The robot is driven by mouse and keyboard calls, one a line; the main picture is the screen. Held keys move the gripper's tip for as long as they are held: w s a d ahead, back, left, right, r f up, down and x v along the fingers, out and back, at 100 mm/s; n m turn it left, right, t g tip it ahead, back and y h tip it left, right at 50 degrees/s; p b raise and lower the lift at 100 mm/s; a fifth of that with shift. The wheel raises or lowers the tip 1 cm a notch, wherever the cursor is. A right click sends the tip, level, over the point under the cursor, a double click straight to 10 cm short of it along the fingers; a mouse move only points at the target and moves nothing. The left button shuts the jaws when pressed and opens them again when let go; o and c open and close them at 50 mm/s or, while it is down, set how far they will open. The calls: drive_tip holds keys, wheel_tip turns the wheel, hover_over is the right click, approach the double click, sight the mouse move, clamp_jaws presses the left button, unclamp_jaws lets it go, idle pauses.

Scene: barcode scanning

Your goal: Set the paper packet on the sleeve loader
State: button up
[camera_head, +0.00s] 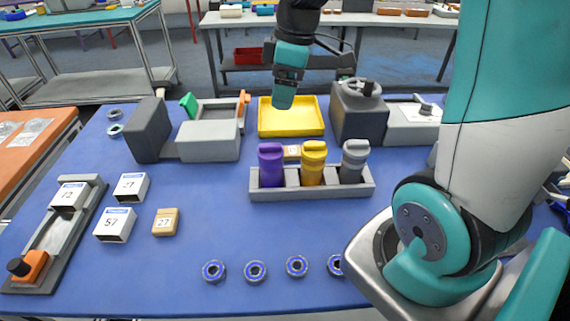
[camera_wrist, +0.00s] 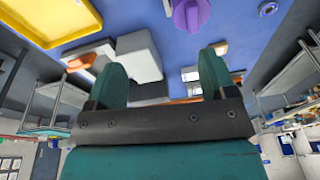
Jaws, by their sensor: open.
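A tan paper packet (camera_head: 166,222) with a label reading 27 lies flat on the blue table, left of centre in the head view. A long grey fixture (camera_head: 67,245) at the table's left edge, which looks like the sleeve loader, has an orange block (camera_head: 32,266) with a black knob at its near end. A white box marked 72 (camera_head: 70,196) sits at its far end. My gripper (camera_head: 284,100) is above the table by the yellow tray, well apart from the packet. In the wrist view my gripper (camera_wrist: 163,75) is open, with nothing between its fingers.
White boxes (camera_head: 114,224) (camera_head: 131,187) stand between packet and fixture. A grey rack (camera_head: 312,190) holds purple, yellow and grey bottles, with another tan item (camera_head: 291,152) partly hidden behind. Grey machines (camera_head: 210,140) (camera_head: 358,112) flank the yellow tray (camera_head: 291,130). Several bearings (camera_head: 255,271) line the front.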

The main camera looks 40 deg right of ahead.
drive_tip(key=n, duration=0.1)
approach(289, 150)
drive_tip(key=f, duration=0.1)
drive_tip(key=a+f, duration=0.1)
drive_tip(key=shift+s+f+p, duration=0.1)
drive_tip(key=shift+f+p, duration=0.25)
drive_tip(key=shift+f, duration=0.05)
drive_tip(key=shift+h, duration=0.3)
drive_tip(key=shift+w+a+f+p, duration=0.15)
drive_tip(key=shift+f+p, duration=0.1)
drive_tip(key=shift+f, duration=0.8)
drive_tip(key=shift+w+a+f+p, duration=0.15)
drive_tip(key=shift+f+p, duration=0.1)
drive_tip(key=shift+f, duration=0.75)
drive_tip(key=shift+w+d+f+p, duration=0.1)
drive_tip(key=shift+w+f+p, duration=0.15)
drive_tip(key=shift+f, duration=0.8)
drive_tip(key=c, duration=1.1)
drive_tip(key=shift+r, duration=0.1)
wheel_tip(289, 150, up, 20)
drive_tip(key=b, duration=0.1)
drive_tip(key=shift+b, duration=0.4)
